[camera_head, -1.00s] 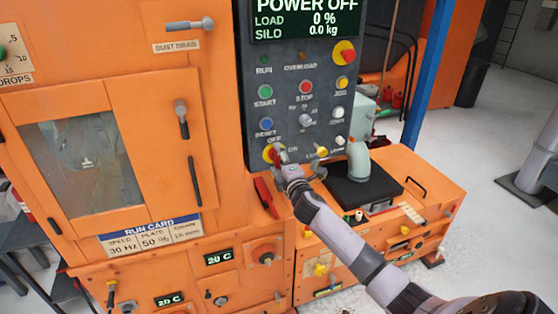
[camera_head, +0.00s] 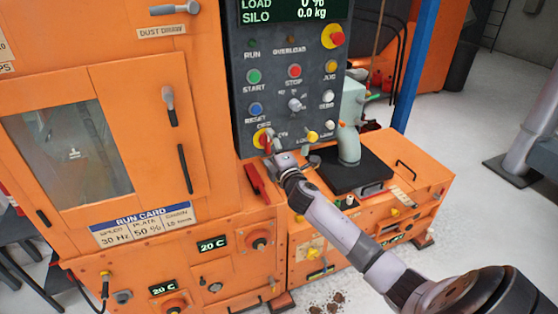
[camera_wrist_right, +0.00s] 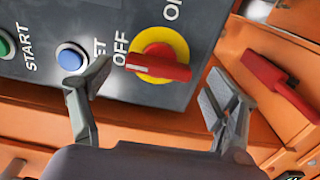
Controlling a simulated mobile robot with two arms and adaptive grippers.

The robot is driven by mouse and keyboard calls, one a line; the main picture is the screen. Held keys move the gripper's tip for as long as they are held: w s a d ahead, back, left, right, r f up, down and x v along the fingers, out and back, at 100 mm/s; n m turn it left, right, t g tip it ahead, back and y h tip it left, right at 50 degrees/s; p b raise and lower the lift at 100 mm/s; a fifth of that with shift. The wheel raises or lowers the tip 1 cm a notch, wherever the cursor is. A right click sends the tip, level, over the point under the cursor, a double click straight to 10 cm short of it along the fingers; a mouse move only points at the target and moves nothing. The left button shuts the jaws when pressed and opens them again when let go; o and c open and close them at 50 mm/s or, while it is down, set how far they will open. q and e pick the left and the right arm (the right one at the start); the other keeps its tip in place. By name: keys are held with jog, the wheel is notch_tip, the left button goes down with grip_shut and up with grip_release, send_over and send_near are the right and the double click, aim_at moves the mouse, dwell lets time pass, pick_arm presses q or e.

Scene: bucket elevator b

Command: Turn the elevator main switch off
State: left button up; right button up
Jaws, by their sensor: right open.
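The elevator main switch (camera_head: 263,140) is a red handle on a yellow disc, low on the grey control panel. It also shows in the right wrist view (camera_wrist_right: 160,60), where its red bar lies in line with the OFF label side rather than the ON side. My right gripper (camera_head: 279,162) is just in front of and below the switch. In the right wrist view its fingers (camera_wrist_right: 150,88) are spread apart with the switch between and beyond them, and nothing is held. Contact with the switch is not visible. My left gripper is out of view.
The panel (camera_head: 293,75) carries several buttons, including a blue RESET (camera_head: 256,109) near the switch. A separate red handle (camera_head: 255,178) sticks out below the panel. An orange cabinet (camera_head: 150,90) stands left, and a lower orange unit (camera_head: 430,175) right. Grey floor is open at right.

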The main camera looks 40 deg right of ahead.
jog(key=v, duration=1)
jog(key=shift+s, duration=0.15)
